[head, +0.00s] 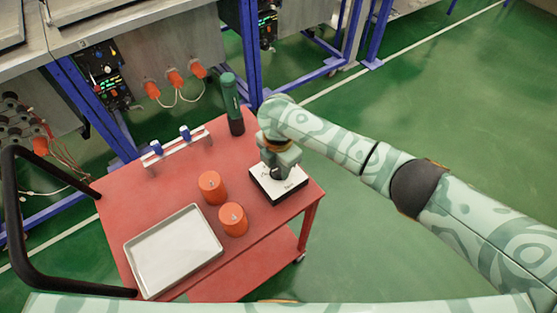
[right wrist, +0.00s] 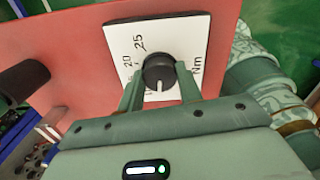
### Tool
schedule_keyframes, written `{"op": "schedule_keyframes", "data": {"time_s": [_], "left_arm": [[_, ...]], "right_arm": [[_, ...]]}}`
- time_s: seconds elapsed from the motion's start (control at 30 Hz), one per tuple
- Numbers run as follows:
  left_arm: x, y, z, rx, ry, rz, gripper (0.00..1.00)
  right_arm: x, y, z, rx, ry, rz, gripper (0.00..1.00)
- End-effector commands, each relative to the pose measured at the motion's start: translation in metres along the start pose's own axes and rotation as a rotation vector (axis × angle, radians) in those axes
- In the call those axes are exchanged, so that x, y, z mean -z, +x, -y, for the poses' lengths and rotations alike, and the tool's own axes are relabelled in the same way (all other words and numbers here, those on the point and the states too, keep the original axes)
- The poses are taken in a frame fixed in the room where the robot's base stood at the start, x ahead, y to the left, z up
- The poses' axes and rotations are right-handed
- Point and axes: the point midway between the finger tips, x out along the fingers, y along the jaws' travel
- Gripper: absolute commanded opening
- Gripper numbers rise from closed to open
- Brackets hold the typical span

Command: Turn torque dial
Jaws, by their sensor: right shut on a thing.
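The torque dial is a white square plate (head: 292,192) on the right end of the red cart. In the right wrist view the plate (right wrist: 203,38) shows the marks 20, 25 and Nm. Its round black knob (right wrist: 158,67) has a white line pointing down in the picture. My right gripper (head: 275,172) reaches down onto the dial from above. In the right wrist view its two fingers stand on either side of the knob, shut on it. The lower part of the scale is hidden by the gripper. My left gripper is not in view.
The red cart (head: 150,205) also carries a grey tray (head: 172,250), two orange cylinders (head: 212,188) (head: 233,220), a rack with blue-topped pieces (head: 176,150) and a green-and-black tool (head: 232,104). A black handle (head: 12,215) rises at left. Green floor is free at right.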

Motion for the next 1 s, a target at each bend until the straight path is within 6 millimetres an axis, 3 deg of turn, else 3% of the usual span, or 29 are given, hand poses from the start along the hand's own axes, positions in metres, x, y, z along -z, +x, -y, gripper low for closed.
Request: {"op": "schedule_keyframes", "data": {"time_s": [0.03,0.1,0.4,1.0], "left_arm": [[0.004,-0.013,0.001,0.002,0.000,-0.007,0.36],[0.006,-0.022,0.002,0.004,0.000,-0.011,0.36],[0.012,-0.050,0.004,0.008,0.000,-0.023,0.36],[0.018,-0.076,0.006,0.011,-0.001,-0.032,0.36]], "right_arm": [[0.001,-0.007,0.001,0.001,0.045,0.000,0.12],[0.001,-0.007,0.001,0.002,0.112,-0.001,0.12],[0.002,-0.004,0.000,0.003,0.397,-0.003,0.12],[0.002,-0.001,0.000,0.004,0.917,-0.004,0.12]]}}
